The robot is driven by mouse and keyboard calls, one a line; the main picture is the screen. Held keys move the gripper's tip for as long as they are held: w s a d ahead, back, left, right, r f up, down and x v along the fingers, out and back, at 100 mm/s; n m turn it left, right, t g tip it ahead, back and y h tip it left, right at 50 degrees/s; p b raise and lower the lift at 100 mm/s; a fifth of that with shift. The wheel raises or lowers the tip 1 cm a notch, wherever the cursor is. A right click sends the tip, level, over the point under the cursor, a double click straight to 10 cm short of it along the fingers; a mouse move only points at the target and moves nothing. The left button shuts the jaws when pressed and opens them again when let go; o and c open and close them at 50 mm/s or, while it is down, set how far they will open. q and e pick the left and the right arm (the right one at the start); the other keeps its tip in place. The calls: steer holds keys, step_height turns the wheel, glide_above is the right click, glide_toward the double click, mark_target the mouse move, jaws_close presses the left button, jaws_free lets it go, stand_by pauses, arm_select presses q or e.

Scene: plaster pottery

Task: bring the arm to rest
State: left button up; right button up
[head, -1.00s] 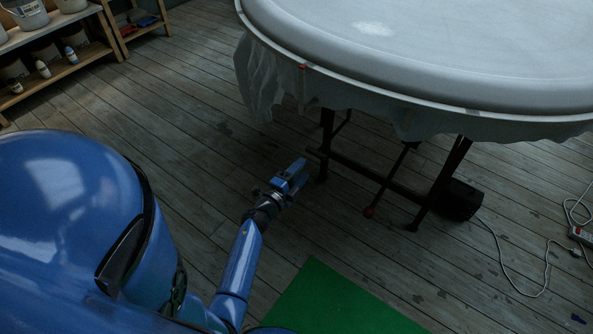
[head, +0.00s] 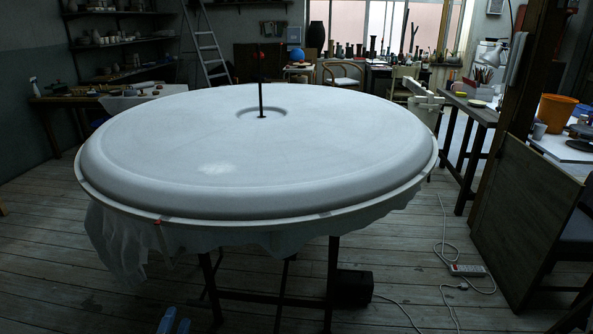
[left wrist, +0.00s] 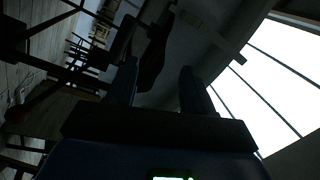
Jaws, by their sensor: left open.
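My left gripper (head: 174,321) shows only at the bottom edge of the head view, as two blue finger parts low in front of the big round table. In the left wrist view its two dark fingers (left wrist: 160,84) stand apart with nothing between them, so it is open and empty. The rest of my left arm is out of the head view. My right gripper is in neither view.
A large round white plaster table (head: 180,160) with a hanging cloth fills the middle. A power strip (head: 467,269) and cables lie on the floor at right. A wooden panel (head: 530,195) stands further right. The floor at left is open.

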arm_select(q)
steer(key=s+d+r+n+g, duration=0.15)
steer(key=s+d+n, duration=0.3)
steer(key=s, duration=0.45)
steer(key=s+d+r+n, duration=0.25)
steer(key=s+n, duration=0.25)
steer(key=s, duration=0.4)
steer(key=s+d+r+n, duration=0.1)
steer(key=s+d+n, duration=0.3)
steer(key=s, duration=0.6)
step_height(320, 180, up, 18)
steer(key=p, duration=1.7)
steer(key=shift+f+p, duration=0.15)
steer(key=shift+p, duration=0.25)
steer(key=shift+c, duration=0.3)
